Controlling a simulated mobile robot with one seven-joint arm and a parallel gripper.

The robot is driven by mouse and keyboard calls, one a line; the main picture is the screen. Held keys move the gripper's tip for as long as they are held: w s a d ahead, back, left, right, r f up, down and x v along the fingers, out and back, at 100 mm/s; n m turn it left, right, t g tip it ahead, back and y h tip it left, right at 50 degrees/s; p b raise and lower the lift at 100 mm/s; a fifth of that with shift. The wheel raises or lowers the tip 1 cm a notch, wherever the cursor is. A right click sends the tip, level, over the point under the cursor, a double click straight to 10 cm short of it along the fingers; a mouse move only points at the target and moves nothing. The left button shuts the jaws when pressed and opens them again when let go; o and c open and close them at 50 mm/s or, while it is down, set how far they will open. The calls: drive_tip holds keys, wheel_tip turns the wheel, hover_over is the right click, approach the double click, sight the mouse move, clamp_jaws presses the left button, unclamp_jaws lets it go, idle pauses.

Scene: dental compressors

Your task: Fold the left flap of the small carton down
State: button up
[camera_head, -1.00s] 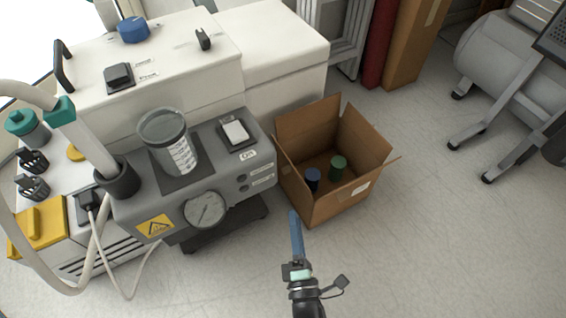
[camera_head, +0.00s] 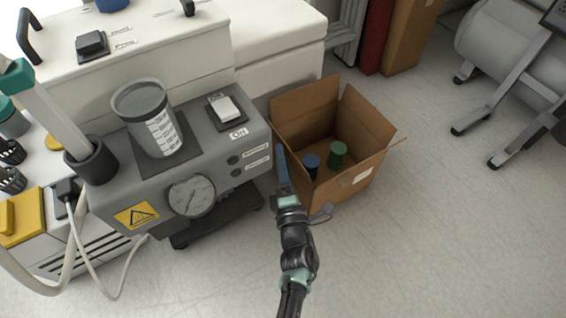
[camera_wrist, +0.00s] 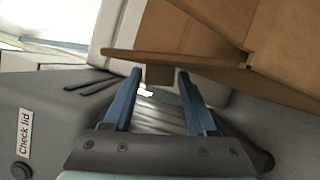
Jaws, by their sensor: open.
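The small open carton (camera_head: 348,187) stands on the floor right of the grey machine. Its back flaps stand up, and a flap sticks out at the right. My gripper (camera_head: 281,150) is at the carton's left side and covers much of the left flap there. In the wrist view, the two blue fingers of my gripper (camera_wrist: 160,76) are spread apart. A brown flap (camera_wrist: 190,58), seen nearly edge-on, crosses just beyond the fingertips. I cannot tell whether they touch it.
A blue-topped item (camera_head: 311,161) and a green-topped item (camera_head: 338,150) stand inside the carton. The grey machine (camera_head: 215,150) with its gauge (camera_head: 190,196) is close on the left. The floor (camera_head: 440,250) at the front right is clear.

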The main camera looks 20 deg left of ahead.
drive_tip(key=shift+w, duration=0.1)
clamp_jaws()
